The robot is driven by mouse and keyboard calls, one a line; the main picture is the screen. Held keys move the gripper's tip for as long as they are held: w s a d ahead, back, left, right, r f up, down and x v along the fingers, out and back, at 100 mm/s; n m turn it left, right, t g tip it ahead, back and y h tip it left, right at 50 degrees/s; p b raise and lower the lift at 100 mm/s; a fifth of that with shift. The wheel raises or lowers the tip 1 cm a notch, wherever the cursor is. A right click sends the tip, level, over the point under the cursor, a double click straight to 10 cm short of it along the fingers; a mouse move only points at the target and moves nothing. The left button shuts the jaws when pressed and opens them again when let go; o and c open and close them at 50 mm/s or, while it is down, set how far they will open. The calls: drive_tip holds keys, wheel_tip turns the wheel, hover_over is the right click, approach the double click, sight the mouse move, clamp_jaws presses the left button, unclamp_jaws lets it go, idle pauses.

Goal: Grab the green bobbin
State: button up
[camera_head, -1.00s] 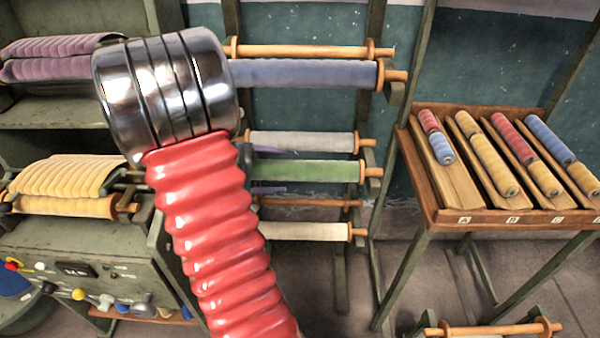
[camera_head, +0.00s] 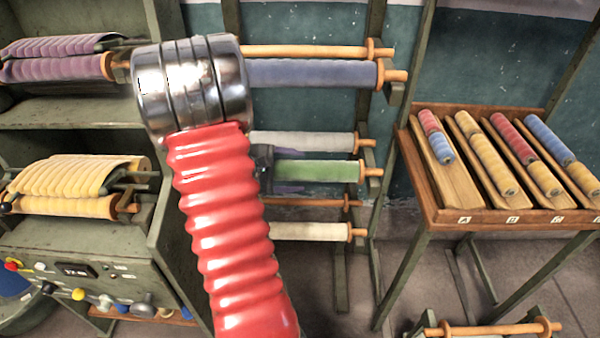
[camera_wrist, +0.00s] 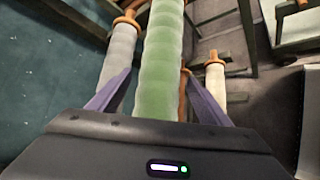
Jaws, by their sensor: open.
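The green bobbin (camera_head: 318,171) lies level on the rack in the head view, between a pale grey bobbin above and a cream one below. Its left part is hidden behind my red arm. My gripper (camera_head: 288,172) is at the bobbin's visible left part, with purple fingers partly showing. In the wrist view the green bobbin (camera_wrist: 160,65) runs up from the palm, between the two open purple fingers of my gripper (camera_wrist: 158,95). The fingers stand on either side of it, and I see no clear contact.
In the wrist view the grey bobbin (camera_wrist: 119,55) is close to the left finger and the cream bobbin (camera_wrist: 215,88) beyond the right one. A blue bobbin (camera_head: 315,73) hangs higher. A wooden tray table (camera_head: 480,216) stands right; a yellow-bobbin machine (camera_head: 70,240) stands left.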

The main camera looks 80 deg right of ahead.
drive_tip(key=shift+s+d+f, duration=0.25)
drive_tip(key=shift+s+d, duration=0.05)
drive_tip(key=shift+d, duration=0.1)
drive_tip(key=c, duration=1.5)
